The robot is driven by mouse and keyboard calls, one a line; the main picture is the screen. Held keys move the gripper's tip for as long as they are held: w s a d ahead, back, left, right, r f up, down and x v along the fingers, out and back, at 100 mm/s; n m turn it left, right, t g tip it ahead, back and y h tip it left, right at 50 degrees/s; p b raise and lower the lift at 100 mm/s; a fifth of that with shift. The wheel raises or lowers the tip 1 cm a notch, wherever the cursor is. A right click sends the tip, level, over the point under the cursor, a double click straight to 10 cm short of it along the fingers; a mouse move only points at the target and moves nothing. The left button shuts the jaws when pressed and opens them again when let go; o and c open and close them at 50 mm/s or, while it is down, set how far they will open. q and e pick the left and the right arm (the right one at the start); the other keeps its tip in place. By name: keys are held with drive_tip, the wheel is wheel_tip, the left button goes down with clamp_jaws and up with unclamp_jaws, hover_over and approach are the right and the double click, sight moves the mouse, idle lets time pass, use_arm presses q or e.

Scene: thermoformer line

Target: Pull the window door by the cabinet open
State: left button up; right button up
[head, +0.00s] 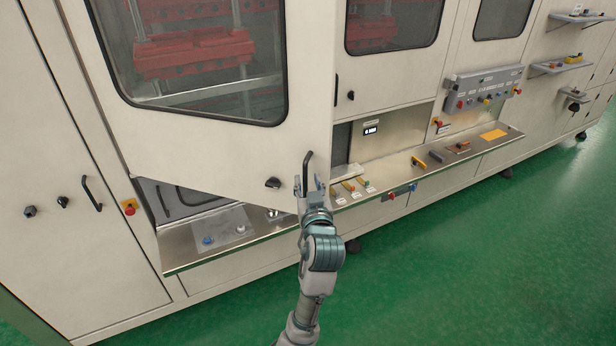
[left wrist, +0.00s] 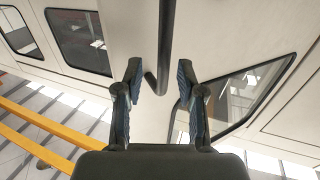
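The window door (head: 305,80) is a large cream panel with a dark-framed window. It stands partly open, swung out from the cabinet (head: 390,93), with its right side nearer to me. Its black bar handle (head: 307,172) is upright at the lower right corner. My left gripper (head: 312,190) is at the handle's lower end. In the left wrist view my left gripper (left wrist: 160,78) has its fingers apart, with the handle (left wrist: 165,45) running between or just beyond the tips. No firm contact shows. My right gripper is in neither view.
A steel shelf (head: 200,257) with small parts runs below the door. A button panel (head: 484,90) is to the right. A red stop button (head: 129,207) sits on the left cabinet. Green floor (head: 480,240) is clear at the lower right.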

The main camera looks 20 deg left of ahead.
use_arm(q)
drive_tip(key=v, duration=0.9)
drive_tip(key=shift+d, duration=0.25)
drive_tip(key=shift+a, duration=0.2)
